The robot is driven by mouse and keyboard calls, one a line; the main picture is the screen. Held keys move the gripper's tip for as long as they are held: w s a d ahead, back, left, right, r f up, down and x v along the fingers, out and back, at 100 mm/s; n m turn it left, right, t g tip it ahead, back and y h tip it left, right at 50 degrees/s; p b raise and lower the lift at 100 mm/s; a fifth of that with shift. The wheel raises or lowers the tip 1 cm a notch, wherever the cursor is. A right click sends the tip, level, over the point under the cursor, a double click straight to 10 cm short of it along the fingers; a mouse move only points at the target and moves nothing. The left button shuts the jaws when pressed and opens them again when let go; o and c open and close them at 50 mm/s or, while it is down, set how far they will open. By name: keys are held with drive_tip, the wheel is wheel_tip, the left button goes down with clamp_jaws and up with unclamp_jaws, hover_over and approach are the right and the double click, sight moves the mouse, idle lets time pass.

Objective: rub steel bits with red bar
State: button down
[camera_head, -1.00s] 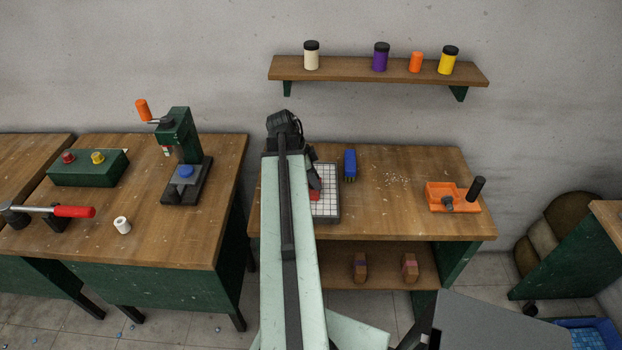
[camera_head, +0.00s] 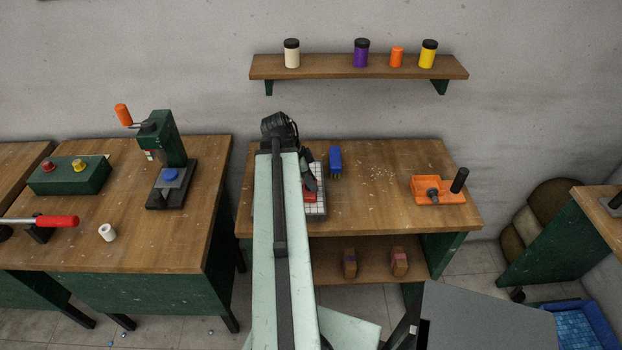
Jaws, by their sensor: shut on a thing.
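My gripper (camera_head: 308,184) is over the white gridded plate (camera_head: 318,207) on the middle bench, partly hidden by my arm. It is shut on the red bar (camera_head: 310,196), of which only a small part shows low over the plate. I cannot tell whether the bar touches the plate. Small pale bits (camera_head: 386,172), perhaps the steel bits, lie scattered on the bench to the right of my gripper, apart from the bar.
A blue brush-like block (camera_head: 335,160) stands just right of my gripper. An orange tool with a black handle (camera_head: 437,190) sits at the bench's right. A green press (camera_head: 168,150) stands on the left bench. Jars line the wall shelf (camera_head: 360,67).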

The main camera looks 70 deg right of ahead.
sight(305, 187)
drive_tip(key=shift+w+a+f, duration=0.1)
drive_tip(key=shift+w+a, duration=0.2)
drive_tip(key=shift+w, duration=0.45)
drive_tip(key=shift+w+a+f, duration=0.1)
drive_tip(key=shift+w+a, duration=0.15)
drive_tip(key=shift+w, duration=0.45)
drive_tip(key=shift+w+a+r, duration=0.1)
drive_tip(key=shift+w+a, duration=0.15)
drive_tip(key=shift+w, duration=0.35)
drive_tip(key=shift+w+a, duration=0.2)
drive_tip(key=shift+w, duration=0.4)
drive_tip(key=shift+w+a+r, duration=0.1)
drive_tip(key=shift+w+a, duration=0.15)
drive_tip(key=shift+w, duration=0.35)
drive_tip(key=shift+w+a+f, duration=0.1)
drive_tip(key=shift+w+a, duration=0.25)
drive_tip(key=shift+w, duration=0.45)
drive_tip(key=shift+w+a+f, duration=0.1)
drive_tip(key=shift+w+a, duration=0.25)
drive_tip(key=shift+w, duration=0.4)
drive_tip(key=shift+r, duration=0.1)
wheel_tip(305, 187, up, 6)
drive_tip(key=p, duration=0.5)
drive_tip(key=shift+p, duration=0.35)
drive_tip(key=shift+d, duration=0.1)
wheel_tip(305, 187, up, 3)
drive_tip(key=p, duration=0.3)
